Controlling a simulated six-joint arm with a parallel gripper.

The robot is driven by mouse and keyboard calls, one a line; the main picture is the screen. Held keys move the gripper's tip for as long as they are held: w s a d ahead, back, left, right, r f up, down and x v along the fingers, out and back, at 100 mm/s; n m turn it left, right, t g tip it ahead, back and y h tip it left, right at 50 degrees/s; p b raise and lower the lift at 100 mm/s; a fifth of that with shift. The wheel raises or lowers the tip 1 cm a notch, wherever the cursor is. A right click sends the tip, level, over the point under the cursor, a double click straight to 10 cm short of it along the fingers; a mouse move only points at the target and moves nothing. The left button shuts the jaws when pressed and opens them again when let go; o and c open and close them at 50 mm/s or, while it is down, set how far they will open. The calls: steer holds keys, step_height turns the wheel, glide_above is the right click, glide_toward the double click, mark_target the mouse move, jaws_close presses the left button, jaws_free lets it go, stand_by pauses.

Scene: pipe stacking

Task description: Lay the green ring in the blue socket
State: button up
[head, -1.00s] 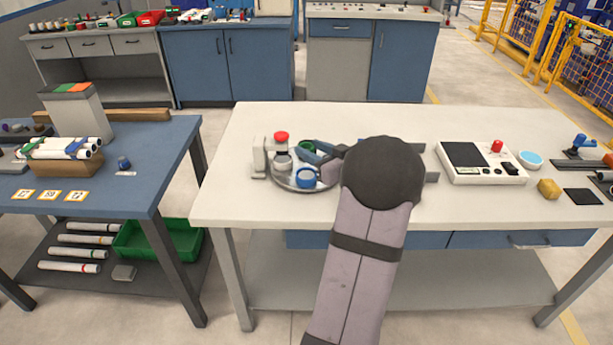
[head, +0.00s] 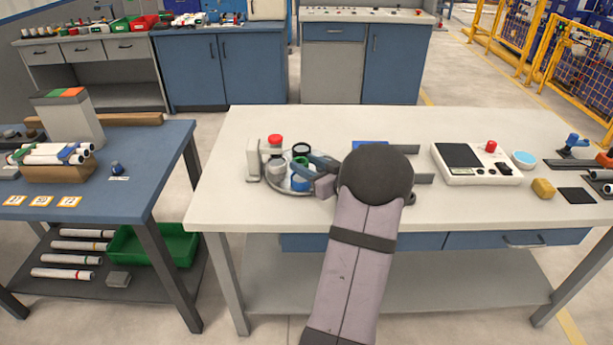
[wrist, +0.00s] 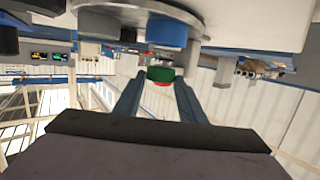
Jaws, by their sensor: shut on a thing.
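My gripper (head: 307,167) is over the round grey tray, pointing left. Its two dark fingers are closed around the green ring, which shows between the fingertips in the wrist view (wrist: 160,74). In the head view only a small bit of green (head: 301,161) shows. The blue socket (head: 300,183) stands on the tray just in front of the fingertips. It also shows in the wrist view (wrist: 167,32), which looks upside down. The ring appears apart from the blue socket. The exact height between them is unclear.
A white control box (head: 475,163) is farther right. The table front is clear.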

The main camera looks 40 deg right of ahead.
steer(key=shift+f, duration=1.9)
steer(key=shift+f, duration=0.15)
steer(key=o, duration=1)
steer(key=shift+r, duration=0.25)
steer(key=v, duration=1.2)
steer(key=shift+s+f+b, duration=0.1)
steer(key=shift+f+b, duration=0.05)
steer(key=shift+b, duration=0.2)
